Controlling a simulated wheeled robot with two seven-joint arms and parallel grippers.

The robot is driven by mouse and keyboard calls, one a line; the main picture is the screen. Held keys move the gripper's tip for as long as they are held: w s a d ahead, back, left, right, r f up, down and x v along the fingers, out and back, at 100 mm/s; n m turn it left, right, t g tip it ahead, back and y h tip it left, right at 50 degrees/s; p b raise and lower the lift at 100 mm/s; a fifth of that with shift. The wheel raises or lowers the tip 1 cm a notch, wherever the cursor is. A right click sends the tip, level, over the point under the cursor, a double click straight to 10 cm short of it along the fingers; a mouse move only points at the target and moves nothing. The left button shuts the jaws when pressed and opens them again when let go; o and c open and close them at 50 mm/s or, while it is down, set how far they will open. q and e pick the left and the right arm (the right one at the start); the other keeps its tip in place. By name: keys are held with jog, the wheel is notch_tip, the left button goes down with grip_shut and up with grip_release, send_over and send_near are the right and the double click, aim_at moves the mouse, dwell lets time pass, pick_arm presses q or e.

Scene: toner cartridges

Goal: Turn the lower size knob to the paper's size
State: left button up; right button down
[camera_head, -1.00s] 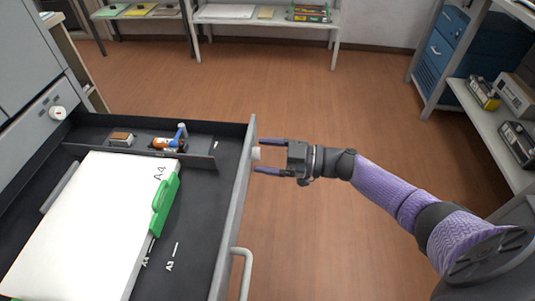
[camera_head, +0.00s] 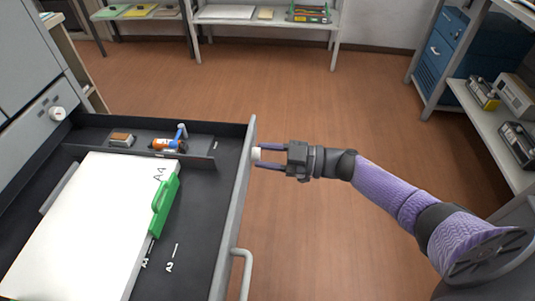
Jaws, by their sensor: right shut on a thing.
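The lower size knob (camera_head: 256,153) is a small white knob on the outer face of the open drawer front (camera_head: 236,200). My right gripper (camera_head: 262,156) reaches in from the right and is shut on the knob, one finger on each side of it. The white paper stack (camera_head: 80,225) lies in the drawer, marked A4 at its upper right corner. A green guide (camera_head: 161,207) sits against the stack's right edge. Size marks (camera_head: 170,266) show on the drawer floor beside the guide. My left gripper is not in view.
Another white knob (camera_head: 57,113) is on the grey machine body at the left. A drawer handle (camera_head: 242,268) sticks out below. A divided strip holds small items (camera_head: 167,144). The floor beyond the drawer is clear.

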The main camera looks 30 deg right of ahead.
jog(key=n+b, duration=0.1)
jog(key=n, duration=0.7)
jog(key=shift+n+b, duration=0.4)
dwell(0.5)
jog(key=c, duration=0.5)
grip_release()
jog(key=shift+o, duration=1)
